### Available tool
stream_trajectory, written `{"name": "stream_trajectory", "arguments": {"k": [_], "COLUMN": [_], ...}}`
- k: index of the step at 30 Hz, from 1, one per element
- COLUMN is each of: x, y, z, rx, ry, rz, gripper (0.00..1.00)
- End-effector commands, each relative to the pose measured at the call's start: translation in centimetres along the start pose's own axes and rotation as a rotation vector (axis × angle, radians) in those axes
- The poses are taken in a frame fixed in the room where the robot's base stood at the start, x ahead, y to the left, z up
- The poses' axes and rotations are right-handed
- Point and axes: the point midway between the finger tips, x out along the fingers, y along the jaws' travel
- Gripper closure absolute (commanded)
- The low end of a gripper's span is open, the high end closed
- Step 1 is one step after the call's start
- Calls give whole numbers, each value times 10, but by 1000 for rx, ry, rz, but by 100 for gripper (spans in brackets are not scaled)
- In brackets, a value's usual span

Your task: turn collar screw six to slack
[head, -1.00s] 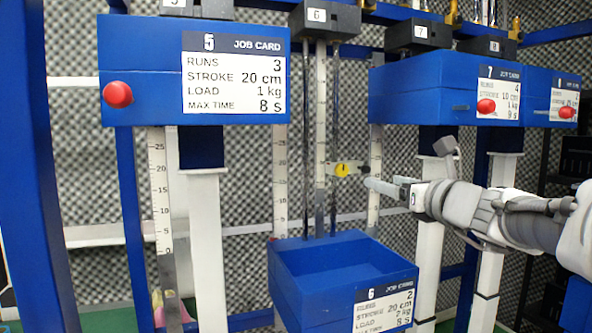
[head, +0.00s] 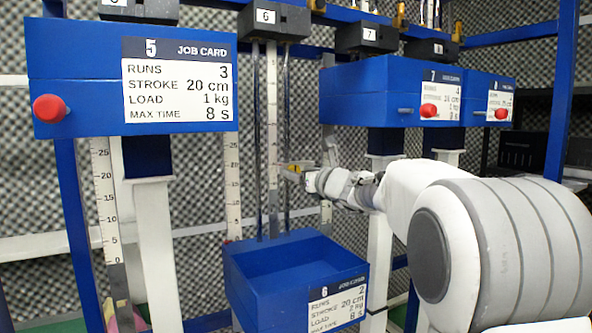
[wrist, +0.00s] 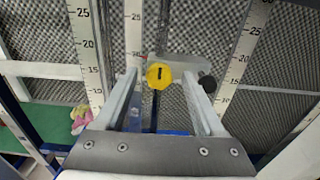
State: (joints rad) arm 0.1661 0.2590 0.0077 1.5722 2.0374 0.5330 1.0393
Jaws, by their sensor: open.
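The collar screw of station six is a yellow knob with a dark slot, standing near upright in the wrist view (wrist: 158,75). It sits on a grey collar (wrist: 185,66) on the scale rail; in the head view the yellow screw (head: 294,168) is small and partly hidden by my gripper. My gripper (wrist: 160,82) is open. In the wrist view its fingers lie left and right of the screw, with gaps on both sides; I cannot tell how far the tips are from it in depth.
Blue box 6 (head: 245,293) with its job card stands open below the collar. Box 5 (head: 75,75) is at the left and box 7 (head: 350,95) at the right, both with red knobs. A black knob (wrist: 208,83) sits right of the screw in the wrist view.

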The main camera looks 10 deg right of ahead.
Motion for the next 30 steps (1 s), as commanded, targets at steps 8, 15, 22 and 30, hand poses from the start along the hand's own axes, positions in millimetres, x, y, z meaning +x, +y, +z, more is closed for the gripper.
{"name": "stream_trajectory", "arguments": {"k": [8,15,22,30], "x": [3,3,3,3], "y": [0,0,0,0], "z": [0,0,0,-1], "rx": [0,0,0,-13], "ry": [0,0,0,-1], "rz": [0,1,0,0], "gripper": [29,62,100,100]}}
